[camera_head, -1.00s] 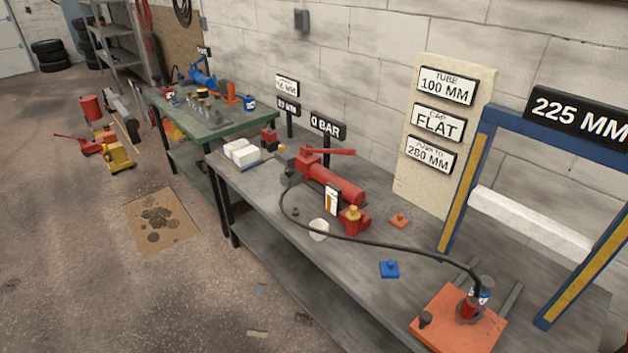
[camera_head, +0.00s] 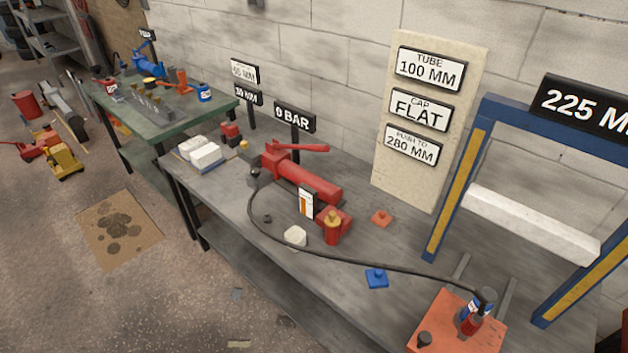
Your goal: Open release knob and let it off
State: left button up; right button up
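A red hand pump (camera_head: 312,182) with a red lever handle (camera_head: 300,147) lies on the grey bench (camera_head: 215,192). A small dark round part (camera_head: 254,173) sits at the pump's left end and may be the release knob; I cannot tell for sure or see its setting. A black hose (camera_head: 330,253) runs from that end to a small red and blue cylinder (camera_head: 471,318) on an orange block (camera_head: 445,320). A sign behind the pump reads 0 BAR (camera_head: 294,117). Neither of my grippers is in view.
A blue and yellow frame (camera_head: 458,190) holding a white bar (camera_head: 530,225) stands at the right under a 225 MM sign (camera_head: 585,108). A red-and-yellow part (camera_head: 333,228), a blue piece (camera_head: 377,279) and an orange piece (camera_head: 381,218) lie on the bench. A green bench (camera_head: 185,125) stands farther left.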

aim_at(255, 171)
jog(key=u, duration=1.8)
jog(key=i, duration=2.35)
jog(key=z, duration=3.95)
